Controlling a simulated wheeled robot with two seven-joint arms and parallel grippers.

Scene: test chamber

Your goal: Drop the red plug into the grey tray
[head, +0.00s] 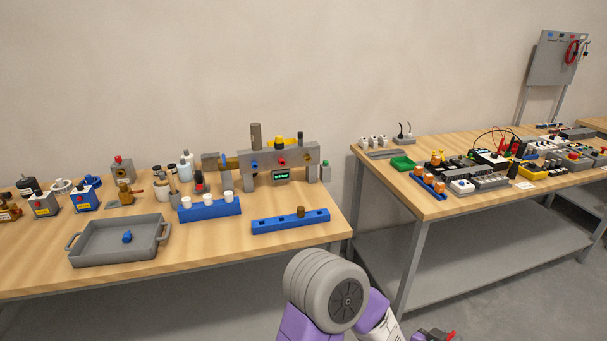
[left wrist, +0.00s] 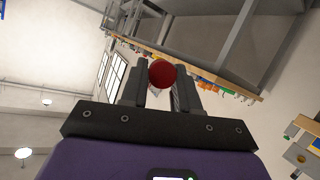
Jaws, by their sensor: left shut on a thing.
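The grey tray (head: 88,258) sits on the left table near its front edge, with a small blue piece (head: 127,237) lying in it. In the left wrist view, my left gripper (left wrist: 161,84) is shut on the red plug (left wrist: 162,73), whose round red end shows between the fingers. A dark gripper with a bit of red shows at the bottom edge of the head view, low in front of the right table and far from the tray. Most of it is cut off by the frame. My right gripper is not in view.
The left table (head: 210,250) also holds a blue rack with white caps (head: 210,208), a long blue rail (head: 290,222) and a grey fixture (head: 290,155). The right table (head: 425,205) is crowded with parts. A gap separates the tables.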

